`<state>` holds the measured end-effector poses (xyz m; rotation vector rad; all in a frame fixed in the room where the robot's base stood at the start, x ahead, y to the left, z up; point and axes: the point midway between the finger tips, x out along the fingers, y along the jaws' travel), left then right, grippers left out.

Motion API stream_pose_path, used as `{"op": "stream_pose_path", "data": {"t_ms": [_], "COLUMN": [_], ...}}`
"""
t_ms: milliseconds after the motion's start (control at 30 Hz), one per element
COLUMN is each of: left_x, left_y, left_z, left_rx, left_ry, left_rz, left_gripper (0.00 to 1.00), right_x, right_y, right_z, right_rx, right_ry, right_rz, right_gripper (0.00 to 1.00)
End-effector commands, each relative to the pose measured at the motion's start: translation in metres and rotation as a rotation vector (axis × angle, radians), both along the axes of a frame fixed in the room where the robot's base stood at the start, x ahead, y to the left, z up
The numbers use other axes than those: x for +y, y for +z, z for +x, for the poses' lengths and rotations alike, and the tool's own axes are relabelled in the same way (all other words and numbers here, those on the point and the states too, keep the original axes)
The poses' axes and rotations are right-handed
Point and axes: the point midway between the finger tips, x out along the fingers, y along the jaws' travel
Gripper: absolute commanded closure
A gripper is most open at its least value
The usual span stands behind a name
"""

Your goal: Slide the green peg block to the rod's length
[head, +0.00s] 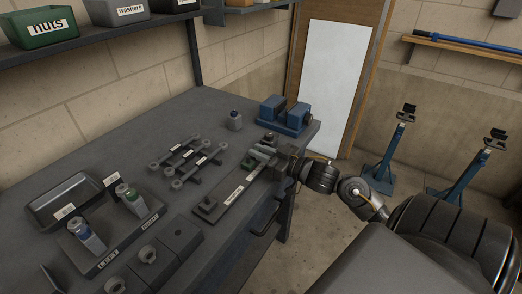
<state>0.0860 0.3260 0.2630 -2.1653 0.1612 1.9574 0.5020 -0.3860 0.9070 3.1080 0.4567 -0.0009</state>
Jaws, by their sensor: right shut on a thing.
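A long grey jig plate (232,197) with a white label strip lies near the table's right edge. A fixed dark peg block (208,203) stands at its near end. The green peg block (247,163) sits toward the plate's far end. My right gripper (263,153) comes in from the right and is shut at the green block, partly hiding it. Several grey rods with ringed ends and white labels (184,152) lie side by side left of the plate. My left gripper is out of view.
A labelled left-right stand (110,235), a dark tray (68,198) and grey blocks (153,263) fill the near left. The table's back middle is clear.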

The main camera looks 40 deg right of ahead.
Motion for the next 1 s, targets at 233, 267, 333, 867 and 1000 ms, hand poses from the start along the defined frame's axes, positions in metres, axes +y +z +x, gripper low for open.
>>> {"op": "stream_pose_path", "data": {"t_ms": [233, 267, 333, 867, 1000], "left_x": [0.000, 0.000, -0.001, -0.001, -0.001], "left_y": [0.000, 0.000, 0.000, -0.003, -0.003], "left_z": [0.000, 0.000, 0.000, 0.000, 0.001], "left_rx": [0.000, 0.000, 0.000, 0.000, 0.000], "left_ry": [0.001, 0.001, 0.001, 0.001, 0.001], "left_rz": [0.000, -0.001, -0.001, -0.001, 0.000], "left_gripper": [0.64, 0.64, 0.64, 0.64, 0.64], "right_x": [0.000, 0.000, 0.000, -0.014, -0.021], "right_y": [0.000, 0.000, 0.000, -0.003, -0.002], "right_z": [0.000, 0.000, 0.000, -0.047, -0.071], "right_rx": [0.000, 0.000, 0.000, 0.005, 0.004], "right_ry": [0.001, 0.001, 0.001, 0.000, 0.001], "right_rz": [-0.001, 0.000, 0.000, 0.000, 0.000], "right_gripper": [0.60, 0.60, 0.60, 0.60, 0.60]}}
